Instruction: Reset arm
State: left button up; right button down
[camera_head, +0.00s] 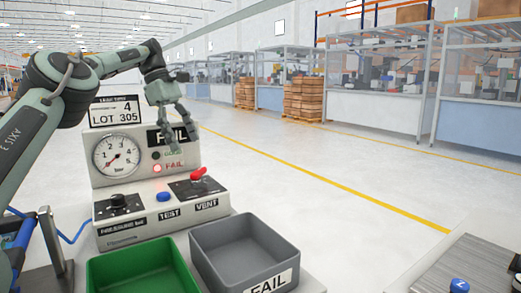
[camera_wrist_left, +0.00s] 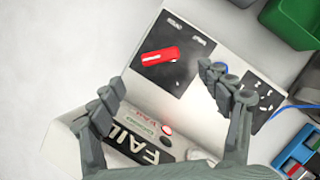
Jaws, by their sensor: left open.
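My left gripper (camera_head: 170,128) hangs open and empty in front of the upper right of the test machine (camera_head: 150,222). It partly hides the black FAIL sign (camera_head: 158,137). In the left wrist view the open fingers (camera_wrist_left: 163,97) frame the machine from above, with the red vent lever (camera_wrist_left: 160,56) beyond them. In the head view the red lever (camera_head: 198,174) is on the VENT panel, and a blue button (camera_head: 163,197) is beside it. The lamp by the red FAIL label (camera_head: 157,168) is lit. The gauge (camera_head: 117,157) has a dial and needle. My right gripper is not in view.
A green bin (camera_head: 100,265) and a grey bin (camera_head: 205,262) marked FAIL stand in front of the machine. A grey ribbed surface (camera_head: 462,268) with a blue part (camera_head: 459,285) is at the lower right. Open floor lies beyond, with benches and stacked boxes far off.

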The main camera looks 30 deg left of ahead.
aim_at(198, 170)
pick_arm(q)
jog(key=x, duration=0.7)
jog(key=shift+d+f, duration=0.1)
jog(key=shift+f, duration=0.25)
jog(key=shift+r+n, duration=0.1)
jog(key=shift+n, duration=0.3)
